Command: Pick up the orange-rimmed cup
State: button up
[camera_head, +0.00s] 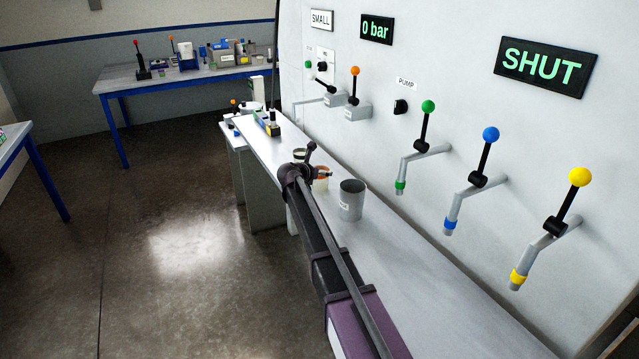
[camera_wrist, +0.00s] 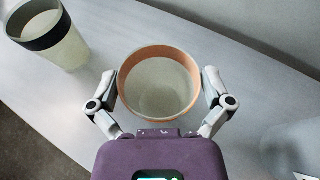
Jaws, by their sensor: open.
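The orange-rimmed cup (camera_wrist: 158,95) is pale, open at the top and empty as far as I can see. It stands upright on the grey bench in the wrist view. My gripper (camera_wrist: 160,82) is open, with one finger on the left and one on the right of the cup's rim. The fingers look very close to its sides; I cannot tell whether they touch. In the head view, the cup (camera_head: 321,184) is partly hidden by my gripper (camera_head: 322,173).
A black-rimmed cup (camera_wrist: 52,42) stands to the upper left, also in the head view (camera_head: 299,154). A grey metal beaker (camera_head: 351,201) stands close on the right. The bench (camera_head: 415,265) runs below a wall panel with several levers, including a green-knobbed one (camera_head: 428,107).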

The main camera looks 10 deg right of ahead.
dwell(0.3)
jog(key=c, duration=0.7)
jog(key=shift+r, duration=0.15)
notch_tip(320, 180, up, 10)
jog(key=p, duration=1)
dwell(0.4)
